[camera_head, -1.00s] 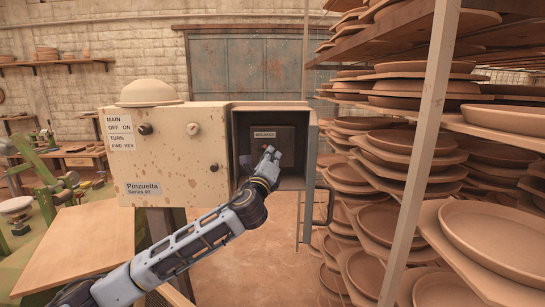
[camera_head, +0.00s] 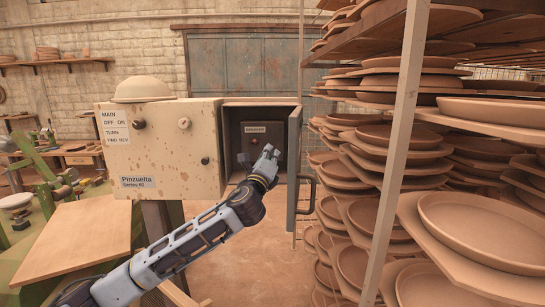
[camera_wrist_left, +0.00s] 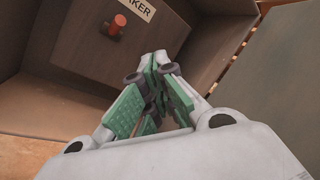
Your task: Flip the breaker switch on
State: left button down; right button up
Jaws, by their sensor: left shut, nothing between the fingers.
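The breaker box (camera_head: 232,108) is an open metal cabinet on the right of the beige Pinzuelta control housing (camera_head: 170,160). Inside is a dark panel with a BREAKER label (camera_head: 255,129). The small red-orange breaker switch (camera_head: 255,141) sits below the label. In the left wrist view the switch (camera_wrist_left: 117,26) stands out from its dark plate, beside the label (camera_wrist_left: 138,9). My left gripper (camera_head: 271,151) is shut and empty at the box opening, just right of and below the switch. Its green-padded fingers (camera_wrist_left: 153,80) appear apart from the switch. My right gripper is out of view.
The box door (camera_head: 294,165) hangs open on the right, with a handle (camera_head: 309,193), close beside my left gripper. A rack (camera_head: 393,170) of clay plates fills the right. A wooden board (camera_head: 75,238) lies at the lower left.

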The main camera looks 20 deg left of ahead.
pick_arm(q)
jog(key=s+r, duration=0.4)
jog(key=s, duration=0.3)
jog(key=shift+a+r+b, duration=0.2)
jog(key=shift+r+b, duration=0.2)
